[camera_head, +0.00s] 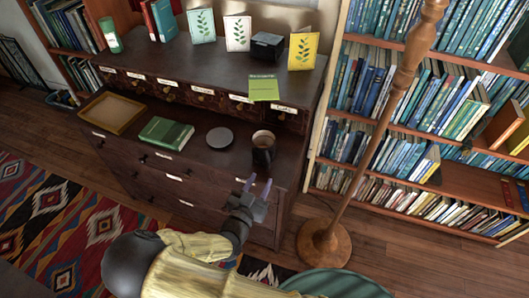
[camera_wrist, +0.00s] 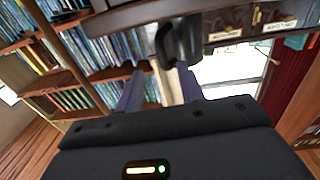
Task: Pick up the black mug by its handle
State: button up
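The black mug (camera_head: 263,154) stands upright near the right end of the dark cabinet's lower ledge (camera_head: 232,165), with something brown inside. My gripper (camera_head: 258,184) is in front of the ledge, nearer the camera than the mug and apart from it. Its two purple fingers are spread with nothing between them. In the wrist view the mug (camera_wrist: 182,42) shows as a dark shape just beyond the fingertips (camera_wrist: 160,70). Its handle appears on the mug's left side there, roughly in line with the gap between the fingers.
A round grey disc (camera_head: 220,138), a green book (camera_head: 166,133) and a wooden tray (camera_head: 112,112) lie left of the mug. Small labelled drawers (camera_head: 205,97) rise behind it. A wooden pole on a round base (camera_head: 324,244) stands to the right, before full bookshelves.

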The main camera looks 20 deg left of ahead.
aim_at(267, 165)
jog(key=shift+w+d+r+p, duration=0.15)
jog(key=shift+w+p, duration=0.05)
jog(key=shift+w, duration=1.15)
jog(key=shift+w+d+r+p, duration=0.1)
jog(key=shift+w+r+p, duration=0.05)
jog(key=shift+w, duration=1.15)
jog(key=shift+w, duration=0.2)
jog(key=shift+s+d, duration=0.1)
jog(key=shift+d, duration=0.05)
jog(key=c, duration=0.7)
jog(key=shift+s+a, duration=0.2)
jog(key=shift+a, duration=0.05)
grip_shut()
